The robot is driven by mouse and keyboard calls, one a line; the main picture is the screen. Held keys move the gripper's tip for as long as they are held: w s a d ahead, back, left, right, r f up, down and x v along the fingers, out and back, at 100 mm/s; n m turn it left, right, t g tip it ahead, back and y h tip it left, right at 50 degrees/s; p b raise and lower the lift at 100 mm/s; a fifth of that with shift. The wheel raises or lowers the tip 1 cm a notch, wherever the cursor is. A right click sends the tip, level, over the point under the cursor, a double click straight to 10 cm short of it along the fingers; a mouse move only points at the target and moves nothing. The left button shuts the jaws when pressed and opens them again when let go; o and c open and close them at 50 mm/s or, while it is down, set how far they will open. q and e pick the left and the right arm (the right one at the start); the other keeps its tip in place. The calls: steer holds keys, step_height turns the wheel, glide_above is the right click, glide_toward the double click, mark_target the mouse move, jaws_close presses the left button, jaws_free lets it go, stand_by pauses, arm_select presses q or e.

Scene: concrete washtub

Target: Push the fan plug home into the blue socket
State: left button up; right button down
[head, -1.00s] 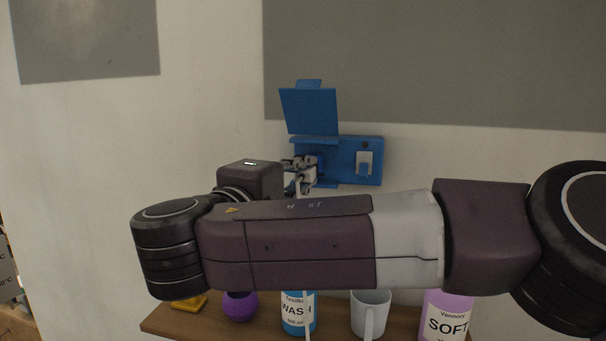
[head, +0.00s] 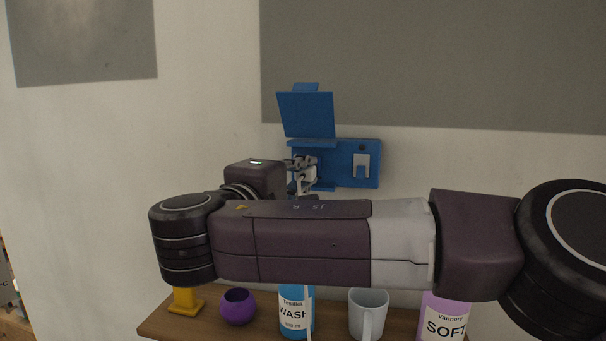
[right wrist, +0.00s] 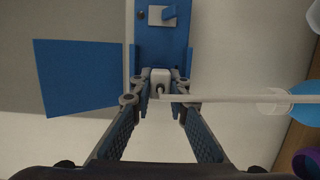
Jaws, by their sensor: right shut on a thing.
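The blue socket (head: 338,147) is on the wall, with its flap (head: 306,114) raised. It also shows in the right wrist view (right wrist: 162,38), with the flap to the left. My right gripper (head: 303,170) is at the left part of the socket, below the flap. In the right wrist view my right gripper (right wrist: 157,97) is shut on the white fan plug (right wrist: 160,77). The plug's far end is at the blue housing; how deep it sits cannot be told. A pale cord (right wrist: 220,98) runs right from the plug. My left gripper is not in view.
A wooden shelf (head: 212,329) below holds a yellow object (head: 186,303), a purple bowl (head: 238,308), a blue WASH bottle (head: 297,318), a pale mug (head: 367,312) and a pink SOFT bottle (head: 445,319). A white switch or hook (head: 361,166) is on the socket panel's right part.

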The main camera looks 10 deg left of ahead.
mark_target(299, 176)
steer(key=shift+w+r, duration=0.1)
steer(key=shift+w, duration=0.15)
steer(key=c, duration=1.8)
jaws_free()
steer(key=shift+w, duration=0.1)
steer(key=shift+o, duration=0.2)
steer(key=v, duration=0.7)
steer(key=shift+s, duration=0.3)
steer(key=shift+w, duration=0.1)
